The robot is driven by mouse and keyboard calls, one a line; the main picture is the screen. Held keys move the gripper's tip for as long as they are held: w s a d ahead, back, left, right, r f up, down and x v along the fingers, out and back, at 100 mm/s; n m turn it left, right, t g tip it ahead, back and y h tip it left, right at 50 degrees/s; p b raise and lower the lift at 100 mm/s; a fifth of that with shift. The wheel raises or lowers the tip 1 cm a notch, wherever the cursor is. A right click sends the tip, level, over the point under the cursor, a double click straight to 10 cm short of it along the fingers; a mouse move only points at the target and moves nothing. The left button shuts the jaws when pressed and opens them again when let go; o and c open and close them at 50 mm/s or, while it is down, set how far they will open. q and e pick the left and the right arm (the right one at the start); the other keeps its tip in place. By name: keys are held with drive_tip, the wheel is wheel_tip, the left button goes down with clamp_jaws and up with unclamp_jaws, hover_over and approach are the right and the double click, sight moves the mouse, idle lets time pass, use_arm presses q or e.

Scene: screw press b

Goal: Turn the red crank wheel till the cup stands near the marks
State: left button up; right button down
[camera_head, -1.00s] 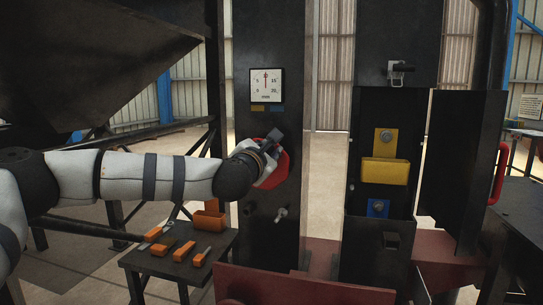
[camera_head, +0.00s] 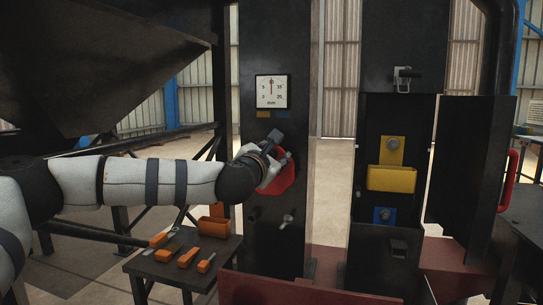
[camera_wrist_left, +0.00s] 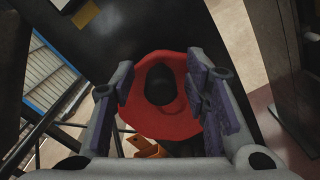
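The red crank wheel (camera_head: 286,181) is on the front of the dark left column, partly hidden behind my left gripper. My left gripper (camera_head: 283,148) is at the wheel's face. In the left wrist view the red wheel (camera_wrist_left: 150,119) fills the middle, with its dark hub or knob (camera_wrist_left: 159,84) between my two spread fingers. A gap shows on both sides of it, so the gripper looks open. A yellow box-like cup (camera_head: 391,179) stands in the right frame, between a yellow plate (camera_head: 393,147) above and a blue plate (camera_head: 383,215) below. My right gripper is out of view.
A dial gauge (camera_head: 271,91) in mm sits above the wheel, its needle pointing about straight up. A small handle (camera_head: 287,221) is below the wheel. A dark side table (camera_head: 147,266) holds orange-handled tools and an orange bin (camera_head: 213,227). A dark door (camera_head: 469,160) stands open at right.

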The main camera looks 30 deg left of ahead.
use_arm(q)
drive_tip(key=shift+f, duration=0.1)
drive_tip(key=v, duration=1.2)
